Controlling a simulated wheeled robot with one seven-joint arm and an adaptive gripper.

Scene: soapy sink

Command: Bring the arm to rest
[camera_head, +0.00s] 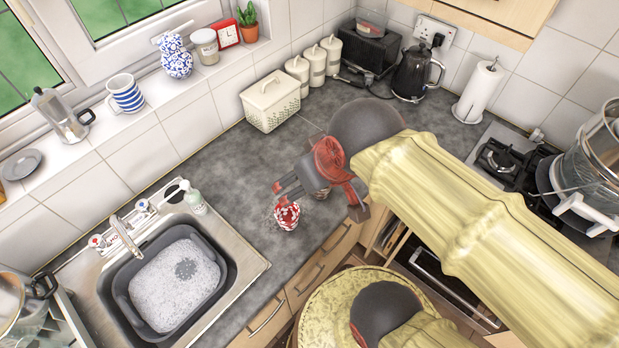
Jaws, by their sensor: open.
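My gripper (281,190) is in the head view, over the grey worktop between the sink and the hob. Its grey fingers point left and are open, and nothing shows between them. My arm, in a yellow sleeve, reaches in from the right. A red-and-white patterned cup (287,216) stands on the worktop (232,165) just below the fingers in the picture. I cannot tell how far the fingers are above it. Another small item behind the gripper is mostly hidden.
The sink (251,267) at lower left holds a grey basin (228,262) of suds. A soap bottle (195,203) stands at its back edge. A cream bread bin (270,103), canisters (331,54), kettle (414,74) and paper roll (478,90) line the wall. Worktop left of the gripper is clear.

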